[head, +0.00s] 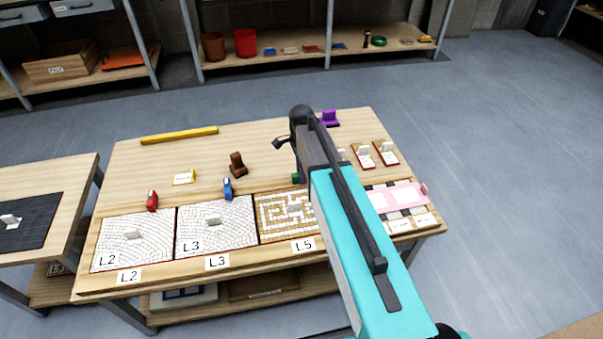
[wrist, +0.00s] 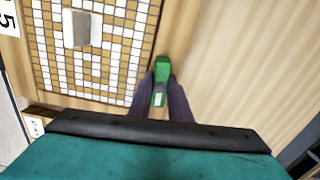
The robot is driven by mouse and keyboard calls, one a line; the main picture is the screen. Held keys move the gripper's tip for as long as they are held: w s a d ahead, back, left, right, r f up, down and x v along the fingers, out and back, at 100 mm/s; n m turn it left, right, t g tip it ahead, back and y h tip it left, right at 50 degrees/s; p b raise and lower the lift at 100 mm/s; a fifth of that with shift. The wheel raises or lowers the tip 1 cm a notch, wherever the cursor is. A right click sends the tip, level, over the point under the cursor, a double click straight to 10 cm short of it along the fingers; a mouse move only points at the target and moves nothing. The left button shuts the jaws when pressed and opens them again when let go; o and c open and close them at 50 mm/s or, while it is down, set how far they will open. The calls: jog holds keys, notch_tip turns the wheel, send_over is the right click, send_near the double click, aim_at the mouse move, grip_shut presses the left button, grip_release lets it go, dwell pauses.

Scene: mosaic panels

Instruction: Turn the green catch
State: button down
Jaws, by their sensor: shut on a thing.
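The green catch (wrist: 162,70) shows in the wrist view beside the edge of the brown-and-white mosaic panel (wrist: 45,60). My gripper (wrist: 158,92) has its two dark fingers on either side of the catch and is shut on it. In the head view my arm covers most of the catch; only a small green bit (head: 295,178) shows at the panel's top edge. The panel, by the label L5 (head: 303,245), lies flat on the table with a pale block on it.
Panels L2 (head: 112,240) and L3 (head: 240,235) lie to the left, with a red catch (head: 152,200) and a blue catch (head: 228,188) at their top edges. A brown block (head: 237,164), a yellow bar (head: 180,135) and a purple piece (head: 330,118) stand farther back.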

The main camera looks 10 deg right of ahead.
jog(key=n+p, duration=0.2)
jog(key=n, duration=0.2)
jog(key=shift+r+n, duration=0.15)
jog(key=shift+n, duration=0.15)
jog(key=n+p, duration=0.2)
jog(key=n, duration=0.2)
jog(key=n+p, duration=0.1)
jog(key=n, duration=0.3)
jog(key=shift+n+p, duration=0.65)
jog(key=shift+n, duration=1.55)
jog(key=c, duration=1.6)
grip_release()
jog(key=shift+c, duration=0.2)
notch_tip(320, 180, up, 14)
jog(key=shift+f, duration=0.2)
